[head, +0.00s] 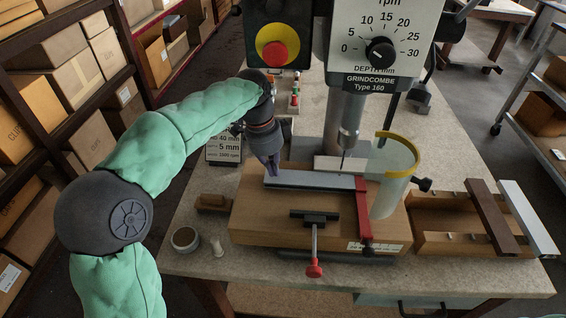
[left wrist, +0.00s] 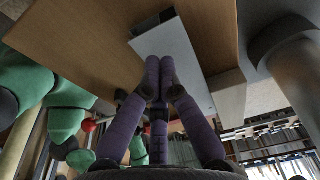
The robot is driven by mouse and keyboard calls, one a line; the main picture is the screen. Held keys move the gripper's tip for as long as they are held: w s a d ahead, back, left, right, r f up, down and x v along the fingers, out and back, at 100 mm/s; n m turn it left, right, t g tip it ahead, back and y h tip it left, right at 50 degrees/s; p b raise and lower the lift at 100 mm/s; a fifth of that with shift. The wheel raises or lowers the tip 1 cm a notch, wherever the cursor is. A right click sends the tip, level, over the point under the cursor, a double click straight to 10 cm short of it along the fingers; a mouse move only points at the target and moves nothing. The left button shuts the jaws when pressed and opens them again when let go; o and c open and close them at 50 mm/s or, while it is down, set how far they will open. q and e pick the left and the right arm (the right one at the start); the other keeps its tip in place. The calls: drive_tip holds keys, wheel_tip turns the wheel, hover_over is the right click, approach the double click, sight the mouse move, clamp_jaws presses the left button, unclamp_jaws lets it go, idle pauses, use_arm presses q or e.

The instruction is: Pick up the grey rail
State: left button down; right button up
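The grey rail (head: 310,180) lies flat along the back of the wooden fixture block in the head view, its right end by a red clamp bar (head: 363,208). In the left wrist view a pale grey rail face (left wrist: 180,60) shows behind my fingers. My left gripper (head: 272,169), with purple fingers, points down at the rail's left end. My right gripper is in neither view.
A drill head with a bit (head: 344,150) and a clear yellow-rimmed guard (head: 395,180) stand just right of the rail. A red-knobbed clamp (head: 314,245) is in front. A wooden rack (head: 435,243) at right carries a brown profile (head: 493,218) and a white one (head: 528,220).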

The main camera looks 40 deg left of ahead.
sight(312, 181)
use_arm(q)
drive_tip(key=w+d, duration=0.1)
drive_tip(key=d, duration=0.1)
drive_tip(key=w+d, duration=0.2)
drive_tip(key=d, duration=0.1)
drive_tip(key=w+d+p, duration=0.1)
drive_tip(key=w+d, duration=0.1)
drive_tip(key=d, duration=0.1)
drive_tip(key=shift+d, duration=0.1)
drive_tip(key=shift+w+d+f, duration=0.2)
drive_tip(key=shift+f, duration=0.05)
drive_tip(key=shift+f+b, duration=0.25)
drive_tip(key=shift+b, duration=0.25)
drive_tip(key=shift+s+f, duration=0.15)
drive_tip(key=shift+f, duration=0.25)
